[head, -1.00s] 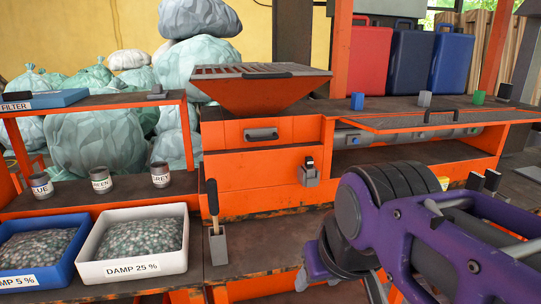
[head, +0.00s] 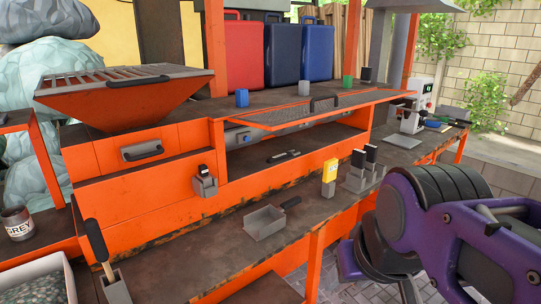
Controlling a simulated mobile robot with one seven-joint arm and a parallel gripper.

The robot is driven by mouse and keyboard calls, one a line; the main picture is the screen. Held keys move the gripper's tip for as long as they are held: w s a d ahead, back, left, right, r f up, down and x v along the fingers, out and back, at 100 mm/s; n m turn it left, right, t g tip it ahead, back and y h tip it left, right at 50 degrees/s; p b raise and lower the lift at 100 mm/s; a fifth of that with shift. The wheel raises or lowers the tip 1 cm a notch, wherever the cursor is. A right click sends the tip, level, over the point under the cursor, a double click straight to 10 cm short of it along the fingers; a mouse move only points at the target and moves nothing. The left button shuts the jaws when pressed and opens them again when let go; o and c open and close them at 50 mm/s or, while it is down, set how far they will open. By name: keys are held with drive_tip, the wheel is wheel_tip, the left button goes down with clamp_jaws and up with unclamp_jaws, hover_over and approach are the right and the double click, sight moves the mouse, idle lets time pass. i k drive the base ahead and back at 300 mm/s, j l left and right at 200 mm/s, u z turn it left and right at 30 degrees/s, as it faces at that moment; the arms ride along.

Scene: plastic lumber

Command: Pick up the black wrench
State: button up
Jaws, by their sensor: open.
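A small dark, elongated tool with lighter ends (head: 283,157) lies in the open orange recess under the bench's raised shelf. It looks like the black wrench, but it is too small to be sure. Nothing touches it from above. My purple arm fills the lower right of the head view, in front of the bench and well apart from the tool. My gripper's fingertips do not show.
A metal scoop with a black handle (head: 266,222), a yellow block (head: 329,171) and black-topped tools in a metal holder (head: 356,182) stand on the lower bench. An orange-edged mesh flap (head: 300,112) overhangs the recess. A orange hopper (head: 125,98) stands left.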

sight(275, 159)
drive_tip(key=u, duration=0.25)
drive_tip(key=i+l+u, duration=0.15)
drive_tip(key=l+u, duration=0.15)
drive_tip(key=i+l+u, duration=0.1)
drive_tip(key=l+u, duration=0.25)
drive_tip(key=i+l+u, duration=0.1)
drive_tip(key=l, duration=0.45)
drive_tip(key=i+l+u, duration=0.1)
drive_tip(key=l, duration=0.95)
drive_tip(key=k+l+z, duration=0.1)
drive_tip(key=k+l, duration=0.2)
drive_tip(key=l, duration=0.25)
drive_tip(key=k+j, duration=0.1)
drive_tip(key=j, duration=0.2)
drive_tip(key=i+l+u, duration=0.25)
drive_tip(key=i, duration=0.3)
